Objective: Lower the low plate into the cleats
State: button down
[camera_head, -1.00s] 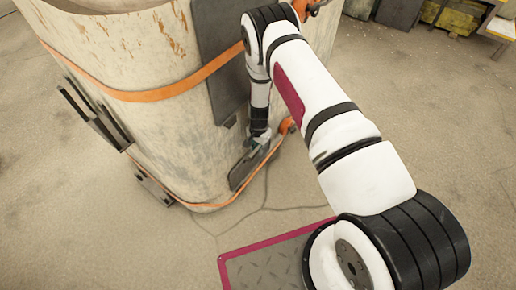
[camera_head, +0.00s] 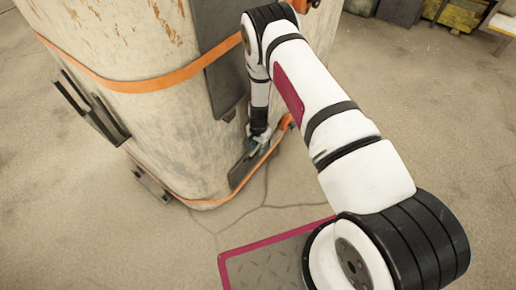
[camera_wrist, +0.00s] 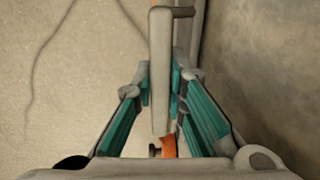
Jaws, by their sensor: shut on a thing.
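The low plate (camera_head: 240,174) is a small dark panel beside the lower side of a big worn vessel, near its lower orange band. My gripper (camera_head: 259,141) is at the plate's upper part. A grey bracket-like part (camera_wrist: 185,12) shows behind the plate's far end. I cannot tell whether it is a cleat, or whether the plate touches any cleat.
The vessel (camera_head: 150,120) fills the left and centre, with an upper orange band (camera_head: 140,82). A larger dark plate (camera_head: 226,80) hangs above the low one.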

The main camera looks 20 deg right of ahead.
jog(key=shift+f+b, duration=0.3)
jog(key=shift+b, duration=0.1)
dwell(0.3)
jog(key=c, duration=1.5)
grip_release()
jog(key=shift+c, duration=0.2)
notch_tip(320, 180, up, 12)
jog(key=shift+d, duration=0.1)
jog(key=shift+s, duration=0.2)
